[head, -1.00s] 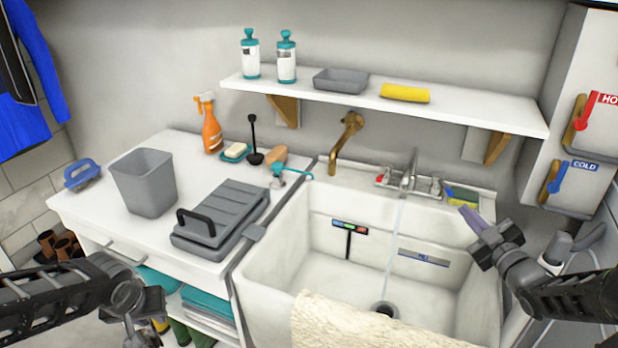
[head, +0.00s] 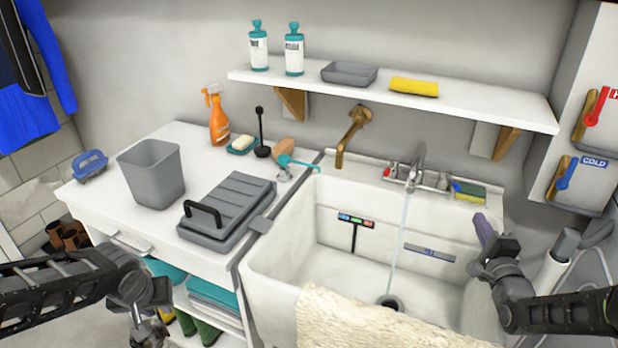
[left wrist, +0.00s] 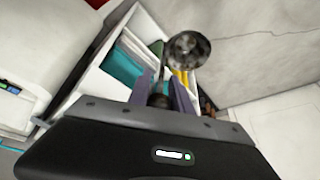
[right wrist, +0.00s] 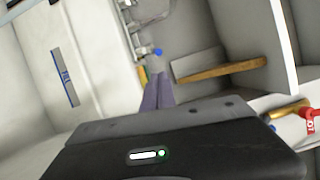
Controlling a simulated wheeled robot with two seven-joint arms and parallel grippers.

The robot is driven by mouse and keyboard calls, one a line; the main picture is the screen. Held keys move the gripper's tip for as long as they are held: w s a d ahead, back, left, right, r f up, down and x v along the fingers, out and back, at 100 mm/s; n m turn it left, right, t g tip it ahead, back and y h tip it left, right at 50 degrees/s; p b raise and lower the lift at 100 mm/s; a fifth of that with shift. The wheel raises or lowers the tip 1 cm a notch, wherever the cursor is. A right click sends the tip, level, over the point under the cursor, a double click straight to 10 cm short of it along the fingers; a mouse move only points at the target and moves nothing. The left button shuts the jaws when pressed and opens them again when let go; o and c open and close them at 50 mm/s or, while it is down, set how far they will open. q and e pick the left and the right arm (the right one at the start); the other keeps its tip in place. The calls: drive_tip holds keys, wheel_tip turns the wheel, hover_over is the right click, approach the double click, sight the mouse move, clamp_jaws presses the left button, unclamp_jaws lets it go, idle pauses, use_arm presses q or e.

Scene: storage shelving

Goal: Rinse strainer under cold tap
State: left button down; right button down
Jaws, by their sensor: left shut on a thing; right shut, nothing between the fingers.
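My left gripper (head: 152,322) is low at the left, in front of the counter. In the left wrist view its fingers (left wrist: 164,88) are shut on the dark handle of a round metal strainer (left wrist: 187,50); in the head view the strainer is hardly visible. The tap (head: 419,160) stands at the sink's back edge, and a thin stream of water (head: 402,240) falls from it to the drain. My right gripper (head: 482,228) is shut and empty over the sink's right side. In the right wrist view its fingertips (right wrist: 157,88) point toward a blue knob (right wrist: 158,51).
The sink (head: 275,265) has a beige towel (head: 365,325) over its front rim. A grey bin (head: 152,175) and a grey case (head: 228,210) stand on the left counter. A brass spout (head: 353,130) and a shelf (head: 480,105) are above. A sponge (head: 470,192) lies right of the tap.

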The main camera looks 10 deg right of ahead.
drive_tip(key=shift+m, duration=0.3)
drive_tip(key=b, duration=0.1)
approach(451, 180)
drive_tip(key=w+d, duration=0.2)
drive_tip(key=d, duration=0.1)
drive_tip(key=shift+s+r, duration=0.1)
drive_tip(key=shift+s, duration=0.1)
drive_tip(key=shift+a, duration=0.15)
drive_tip(key=shift+w+a, duration=0.35)
drive_tip(key=shift+a, duration=0.5)
